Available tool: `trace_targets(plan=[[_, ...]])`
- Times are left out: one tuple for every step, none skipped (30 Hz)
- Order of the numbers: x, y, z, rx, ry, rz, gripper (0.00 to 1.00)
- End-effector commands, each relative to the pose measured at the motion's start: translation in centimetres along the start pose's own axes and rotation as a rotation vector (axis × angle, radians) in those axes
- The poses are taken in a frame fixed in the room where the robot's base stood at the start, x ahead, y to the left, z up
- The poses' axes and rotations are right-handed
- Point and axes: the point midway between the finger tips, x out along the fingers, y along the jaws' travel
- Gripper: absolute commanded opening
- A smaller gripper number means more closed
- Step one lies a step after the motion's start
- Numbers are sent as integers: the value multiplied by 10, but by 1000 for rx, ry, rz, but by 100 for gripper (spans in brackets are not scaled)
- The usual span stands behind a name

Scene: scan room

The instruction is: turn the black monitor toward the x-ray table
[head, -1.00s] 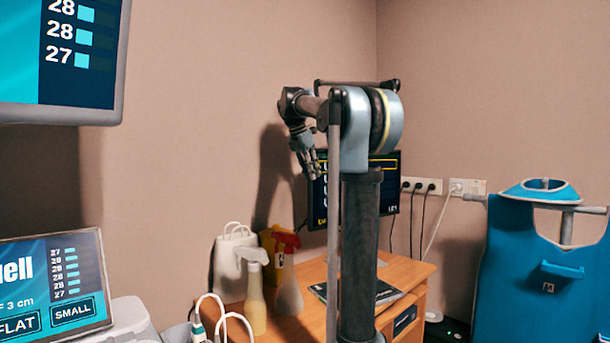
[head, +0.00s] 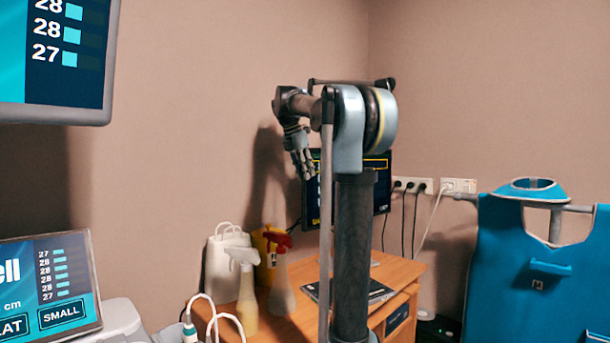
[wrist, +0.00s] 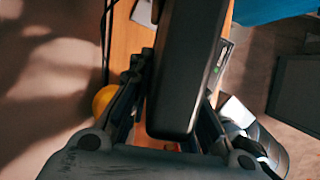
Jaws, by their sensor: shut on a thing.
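The black monitor (head: 382,192) stands on the wooden desk in the head view, its lit screen partly hidden behind my arm and column. My gripper (head: 306,172) is at the monitor's upper left edge in that view. In the wrist view the monitor's dark casing (wrist: 187,75) runs between the fingers of my gripper (wrist: 177,85), which is shut on it. The exact finger contact is hard to see. I cannot identify the x-ray table in these views.
The desk (head: 402,270) also bears a white spray bottle (head: 246,305), a red-topped bottle (head: 279,285) and a dark book or folder. A blue apron (head: 515,275) hangs at the right. Large screens (head: 55,60) fill the left side. Cables hang from wall sockets (head: 458,186).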

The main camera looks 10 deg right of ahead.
Motion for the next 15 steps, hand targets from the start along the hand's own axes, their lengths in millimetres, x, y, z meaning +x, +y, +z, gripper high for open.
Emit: trace_targets(plan=[[0,2,-1,-3,1,3,0],[0,2,-1,-3,1,3,0],[0,2,-1,-3,1,3,0],[0,2,-1,-3,2,3,0],[0,2,-1,-3,2,3,0],[0,2,-1,-3,2,3,0],[0,2,-1,-3,2,3,0],[0,2,-1,-3,2,3,0],[0,2,-1,-3,2,3,21],[0,2,-1,-3,2,3,27],[0,2,-1,-3,2,3,34],[0,2,-1,-3,2,3,38],[0,1,-1,-3,1,3,38],[0,1,-1,-2,1,3,38],[0,1,-1,-2,1,2,38]])
